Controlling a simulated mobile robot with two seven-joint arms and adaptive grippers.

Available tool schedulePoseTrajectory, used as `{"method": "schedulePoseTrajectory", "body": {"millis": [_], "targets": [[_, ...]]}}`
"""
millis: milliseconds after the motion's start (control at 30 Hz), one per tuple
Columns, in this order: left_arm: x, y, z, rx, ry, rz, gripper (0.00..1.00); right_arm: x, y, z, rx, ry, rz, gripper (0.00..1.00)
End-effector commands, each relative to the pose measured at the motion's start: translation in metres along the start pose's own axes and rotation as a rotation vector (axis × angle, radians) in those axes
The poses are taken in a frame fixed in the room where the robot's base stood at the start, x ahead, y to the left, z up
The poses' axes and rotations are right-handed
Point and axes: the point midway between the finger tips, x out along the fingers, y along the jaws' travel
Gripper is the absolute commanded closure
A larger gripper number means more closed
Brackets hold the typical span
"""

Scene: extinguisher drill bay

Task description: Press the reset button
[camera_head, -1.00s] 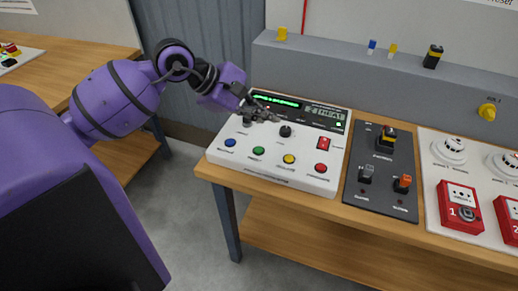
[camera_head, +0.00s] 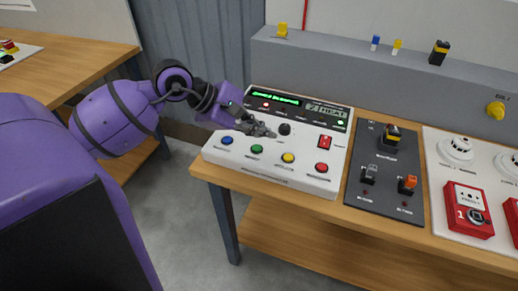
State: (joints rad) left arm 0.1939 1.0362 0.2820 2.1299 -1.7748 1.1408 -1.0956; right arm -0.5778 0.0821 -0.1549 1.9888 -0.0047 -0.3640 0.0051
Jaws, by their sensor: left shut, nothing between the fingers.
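A white control panel (camera_head: 330,185) lies on the wooden bench. Along its front edge are a blue button (camera_head: 227,140), a green button (camera_head: 257,149), a yellow button (camera_head: 288,157) and a red button (camera_head: 321,167). Their labels are too small to read, so I cannot tell which is reset. My left gripper (camera_head: 266,131) is shut and empty over the panel, just left of a black knob (camera_head: 285,129) and behind the green and yellow buttons. I cannot tell whether it touches the panel. My right gripper is out of view.
A red rocker switch (camera_head: 324,143) sits right of the knob, with lit green displays (camera_head: 275,96) behind. To the right are a dark switch plate (camera_head: 375,205) and a white board with detectors and red call points (camera_head: 467,209). A grey ledge (camera_head: 340,67) runs behind.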

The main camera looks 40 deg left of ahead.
Motion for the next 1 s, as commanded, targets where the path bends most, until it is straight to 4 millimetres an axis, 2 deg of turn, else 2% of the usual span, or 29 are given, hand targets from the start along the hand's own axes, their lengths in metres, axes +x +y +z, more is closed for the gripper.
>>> {"method": "schedulePoseTrajectory", "body": {"millis": [33,200,500,1000], "targets": [[0.009,-0.008,-0.007,-0.003,0.002,-0.006,1.00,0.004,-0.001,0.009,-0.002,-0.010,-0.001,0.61],[0.019,-0.015,-0.015,-0.002,0.002,-0.005,1.00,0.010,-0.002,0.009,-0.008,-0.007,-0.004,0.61],[0.019,-0.014,-0.014,0.001,0.000,0.001,1.00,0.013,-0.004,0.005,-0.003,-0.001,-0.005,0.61],[0.019,-0.014,-0.014,0.000,0.000,0.001,1.00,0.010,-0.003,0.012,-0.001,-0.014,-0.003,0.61]]}}
